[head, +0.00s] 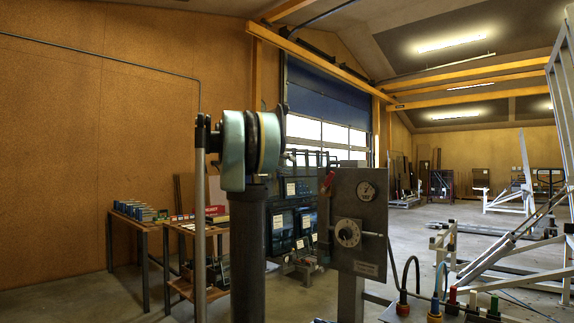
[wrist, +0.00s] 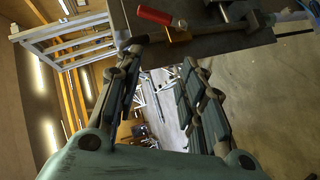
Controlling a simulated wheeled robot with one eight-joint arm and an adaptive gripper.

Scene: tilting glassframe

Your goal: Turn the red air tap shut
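The red air tap (head: 329,181) is a small red lever at the upper left edge of a grey control box (head: 358,215) in the head view. In the wrist view the red tap (wrist: 154,15) lies at the top of the picture, beside a brass fitting (wrist: 179,35) at the dark box's edge. My gripper (wrist: 160,58) is open, its two fingers spread with nothing between them. The tap shows past the fingertips, apart from them.
The box carries a gauge (head: 366,191) and a round dial (head: 348,233) with a bar handle. Hoses with coloured fittings (head: 435,306) and a white metal frame (head: 520,190) stand at right. Wooden tables (head: 140,224) stand at left. Open floor lies behind the box.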

